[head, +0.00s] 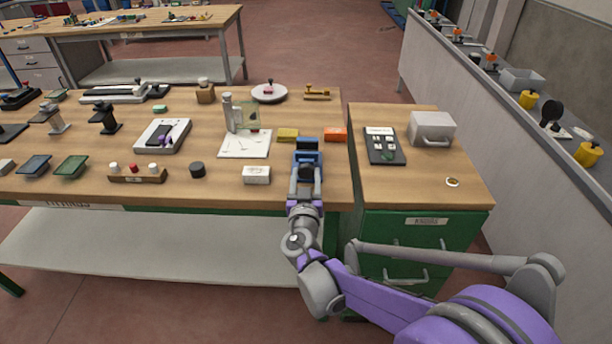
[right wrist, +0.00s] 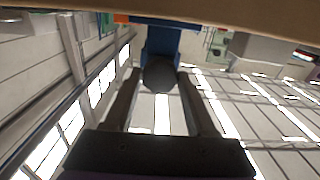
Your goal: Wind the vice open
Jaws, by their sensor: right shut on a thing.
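The blue vice (head: 308,156) is at the front edge of the wooden bench, near its right end. My right gripper (head: 306,177) reaches it from the front and covers its near side. In the right wrist view, the blue vice body (right wrist: 162,40) is above a dark round knob (right wrist: 160,75). The fingers of my right gripper (right wrist: 160,88) lie on either side of this knob and are shut on it. The jaw gap of the vice is too small to judge. My left gripper is not in view.
A yellow block (head: 288,135) and an orange block (head: 335,134) flank the vice. A white box (head: 257,175) stands to its left. A green drawer cabinet (head: 418,237) with a wooden top is to the right. The bench's front edge runs just below my gripper.

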